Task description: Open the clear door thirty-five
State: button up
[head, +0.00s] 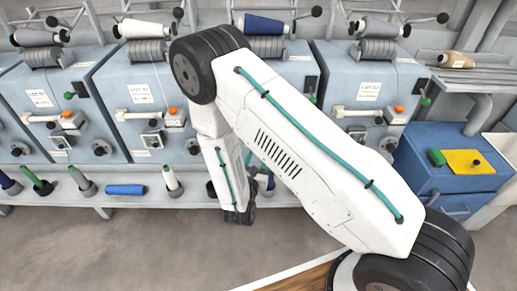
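I cannot make out a clear door in the head view. A row of blue-grey spinning machines carries small white labels, such as the label (39,98) at the left, the label (141,93) beside it and the label (368,91) at the right. Their numbers are too small to read surely. My white arm crosses the middle and hides most of the machine behind it. My gripper (240,217) hangs pointing down in front of that hidden machine, near the lower shelf. Its dark fingers are small and partly covered, so their opening is unclear.
A low grey shelf (110,199) runs along the machines and holds several spools, including a blue one (125,190) lying flat. A blue cabinet (446,165) with a yellow top plate stands at the right. Grey floor (120,250) in front is clear.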

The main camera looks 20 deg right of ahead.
jog(key=w+d+f, duration=0.1)
jog(key=w+d, duration=0.1)
jog(key=w, duration=0.4)
jog(key=shift+w+d+f+n+y, duration=0.3)
jog(key=shift+d+f+n+y, duration=0.05)
jog(key=shift+d+n+y, duration=0.05)
grip_shut()
